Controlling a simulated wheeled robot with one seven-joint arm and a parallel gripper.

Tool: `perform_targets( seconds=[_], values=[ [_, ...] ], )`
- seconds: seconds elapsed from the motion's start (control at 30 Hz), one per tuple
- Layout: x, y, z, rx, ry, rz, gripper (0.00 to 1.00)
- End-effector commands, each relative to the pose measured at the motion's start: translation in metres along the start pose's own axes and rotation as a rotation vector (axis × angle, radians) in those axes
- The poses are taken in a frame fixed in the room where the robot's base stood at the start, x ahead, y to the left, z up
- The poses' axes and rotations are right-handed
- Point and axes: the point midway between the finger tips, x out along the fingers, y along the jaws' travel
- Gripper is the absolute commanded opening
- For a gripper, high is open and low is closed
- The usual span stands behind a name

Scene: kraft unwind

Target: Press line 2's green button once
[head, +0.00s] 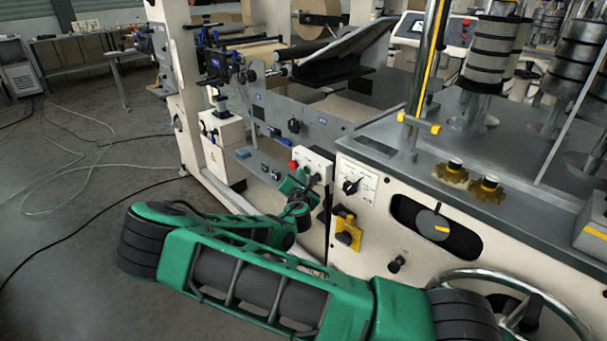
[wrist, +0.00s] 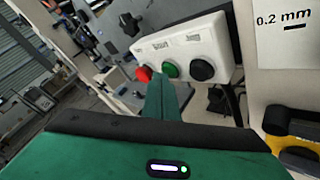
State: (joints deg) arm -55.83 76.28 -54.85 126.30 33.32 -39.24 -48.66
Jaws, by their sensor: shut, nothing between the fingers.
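A white control box (wrist: 190,47) carries a red button (wrist: 145,73), a green button (wrist: 170,69) and a black button (wrist: 202,69) in a row. No line number on it can be read. In the wrist view my green gripper (wrist: 161,82) is shut and empty, its tip just below the green button in the picture and between it and the red one. I cannot tell whether it touches. In the head view the box (head: 316,158) and red button (head: 293,166) show on the machine front, with my gripper (head: 298,181) close in front. The green button is not clear there.
A panel with a black rotary switch (head: 350,187) is right of the box, with a yellow-backed knob (head: 346,235) below. A handwheel (head: 520,290) is at the lower right. Cables (head: 75,160) lie on the open floor at left.

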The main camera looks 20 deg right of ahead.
Motion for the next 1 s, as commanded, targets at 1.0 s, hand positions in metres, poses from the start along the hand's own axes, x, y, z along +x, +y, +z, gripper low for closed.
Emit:
perform_targets(
  seconds=[1.0],
  values=[
    [-0.011,0.008,-0.007,0.0,-0.001,0.0,0.0]
  ],
)
